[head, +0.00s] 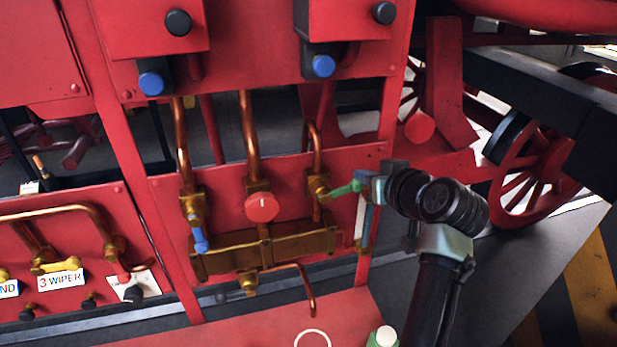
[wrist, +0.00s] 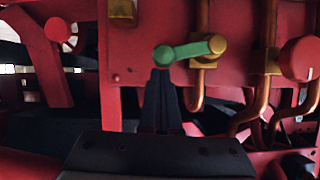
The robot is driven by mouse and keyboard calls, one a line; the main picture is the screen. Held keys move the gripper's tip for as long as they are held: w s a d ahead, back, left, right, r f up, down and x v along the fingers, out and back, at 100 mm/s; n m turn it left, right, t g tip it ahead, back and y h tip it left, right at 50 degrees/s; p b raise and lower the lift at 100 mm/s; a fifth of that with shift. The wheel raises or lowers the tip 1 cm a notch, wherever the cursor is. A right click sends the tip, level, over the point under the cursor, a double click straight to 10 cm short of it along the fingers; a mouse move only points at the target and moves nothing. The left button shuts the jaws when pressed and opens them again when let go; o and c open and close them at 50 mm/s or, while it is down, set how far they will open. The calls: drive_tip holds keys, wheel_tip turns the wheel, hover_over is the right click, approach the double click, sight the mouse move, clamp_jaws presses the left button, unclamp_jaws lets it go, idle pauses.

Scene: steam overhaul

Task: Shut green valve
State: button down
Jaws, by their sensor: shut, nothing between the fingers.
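The green valve's lever (head: 345,188) sticks out to the right, roughly level and slightly raised at its free end, from a brass valve body (head: 318,186) on the red panel. In the wrist view the green lever (wrist: 188,51) runs left from the brass body to a round knob end. My gripper (head: 367,186) is at the lever's free end in the head view. In the wrist view the dark fingers (wrist: 161,78) are together, with their tips just below the knob. Nothing is held between them. I cannot tell whether they touch the lever.
A red round knob (head: 262,207) and a blue lever (head: 199,240) are left of the green valve. Copper pipes (head: 249,135) run above and a brass manifold (head: 285,244) lies below. A red post (head: 398,90) stands close to my gripper. A green bottle (head: 383,338) stands at the bottom.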

drive_tip(key=shift+d+f+m+y+b, duration=0.3)
drive_tip(key=shift+f+m+y+b, duration=0.25)
drive_tip(key=shift+f, duration=0.25)
drive_tip(key=shift+w, duration=0.1)
